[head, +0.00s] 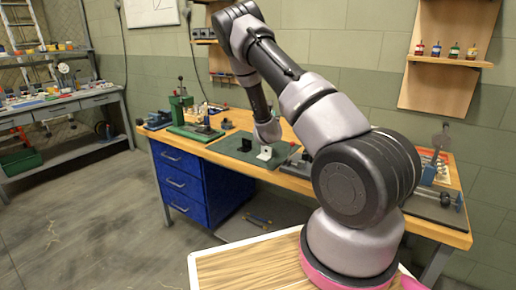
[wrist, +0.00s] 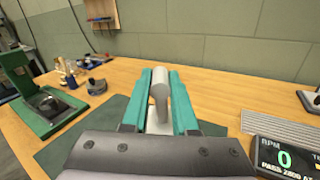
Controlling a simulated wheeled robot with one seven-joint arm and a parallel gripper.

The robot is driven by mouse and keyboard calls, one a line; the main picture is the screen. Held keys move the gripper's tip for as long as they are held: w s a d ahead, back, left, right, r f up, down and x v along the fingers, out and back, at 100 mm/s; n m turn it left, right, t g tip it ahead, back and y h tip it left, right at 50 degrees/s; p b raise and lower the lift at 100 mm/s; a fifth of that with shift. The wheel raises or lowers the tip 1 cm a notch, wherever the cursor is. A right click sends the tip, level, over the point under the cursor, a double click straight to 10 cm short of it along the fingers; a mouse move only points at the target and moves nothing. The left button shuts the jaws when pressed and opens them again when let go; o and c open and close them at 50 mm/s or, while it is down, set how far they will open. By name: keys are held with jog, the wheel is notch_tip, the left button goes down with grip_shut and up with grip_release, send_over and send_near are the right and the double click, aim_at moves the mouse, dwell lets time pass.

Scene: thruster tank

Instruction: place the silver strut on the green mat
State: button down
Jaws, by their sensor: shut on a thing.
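The silver strut (wrist: 160,92) is a pale grey rod with a rounded end, seen between the two teal fingers of my gripper (wrist: 160,76) in the wrist view. My gripper is shut on it. A paler piece shows below the rod between the fingers; I cannot tell whether it is part of the strut. The green mat (wrist: 95,130) lies on the bench below and around the gripper, partly hidden by it. In the head view my arm's end is over the mat (head: 232,151), and the fingers are not clear. I cannot tell whether the strut touches the mat.
A black upright piece (head: 245,145) and a white block (head: 264,153) show on the mat in the head view. A green device (wrist: 45,108) stands left, and a display box (wrist: 285,157) and ribbed grey plate (wrist: 278,128) lie right. Bare wooden bench (wrist: 225,90) lies beyond.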

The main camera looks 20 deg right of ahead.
jog(key=shift+m+g+h, duration=0.4)
jog(key=shift+m+h, duration=0.2)
jog(key=shift+h, duration=0.2)
jog(key=shift+d+f, duration=0.6)
jog(key=shift+f, duration=1.55)
jog(key=shift+d+f, duration=0.65)
jog(key=shift+f, duration=1.55)
jog(key=shift+d+f, duration=0.6)
jog(key=shift+f, duration=1.55)
jog(key=shift+f, duration=0.15)
jog(key=c, duration=0.7)
grip_release()
